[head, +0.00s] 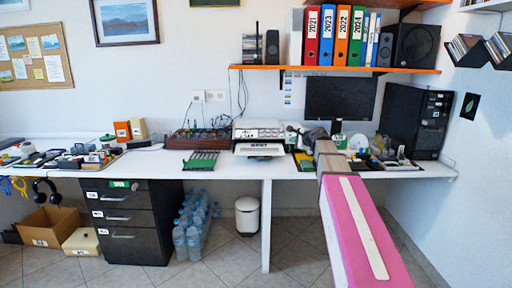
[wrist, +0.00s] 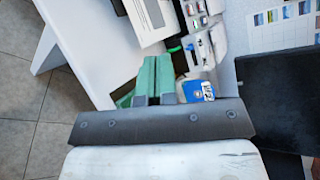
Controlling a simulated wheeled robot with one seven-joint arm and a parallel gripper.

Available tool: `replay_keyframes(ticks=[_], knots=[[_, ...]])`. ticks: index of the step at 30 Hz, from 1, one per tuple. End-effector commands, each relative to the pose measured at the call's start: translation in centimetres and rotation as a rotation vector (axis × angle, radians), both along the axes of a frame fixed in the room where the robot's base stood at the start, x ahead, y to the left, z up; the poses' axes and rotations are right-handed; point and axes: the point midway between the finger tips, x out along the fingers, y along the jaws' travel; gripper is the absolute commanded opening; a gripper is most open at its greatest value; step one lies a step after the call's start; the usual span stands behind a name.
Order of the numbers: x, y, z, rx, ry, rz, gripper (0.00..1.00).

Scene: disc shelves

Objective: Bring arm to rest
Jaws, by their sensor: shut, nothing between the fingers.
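My arm, pink with a white strip, reaches from the lower right of the head view out over the white desk (head: 225,171). My gripper (wrist: 156,62) shows in the wrist view as two green fingers side by side on a dark bar. The fingers are together and nothing is held between them. In the head view the far end of my arm is over the right half of the desk, among small items, and the fingers are hard to make out.
A black computer tower (head: 416,121) and a dark monitor (head: 340,98) stand at the right of the desk. An orange shelf (head: 335,69) with binders and speakers hangs above. A drawer unit (head: 130,222), water bottles (head: 190,225) and a white bin (head: 247,216) stand below.

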Motion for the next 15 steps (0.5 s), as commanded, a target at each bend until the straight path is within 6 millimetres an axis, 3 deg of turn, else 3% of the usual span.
replay_keyframes(ticks=[8, 15], knots=[[-2.3, 0.8, -4.0, -0.128, 0.028, 0.063, 0.00], [-5.5, 1.7, -9.2, -0.299, 0.066, 0.162, 0.00]])
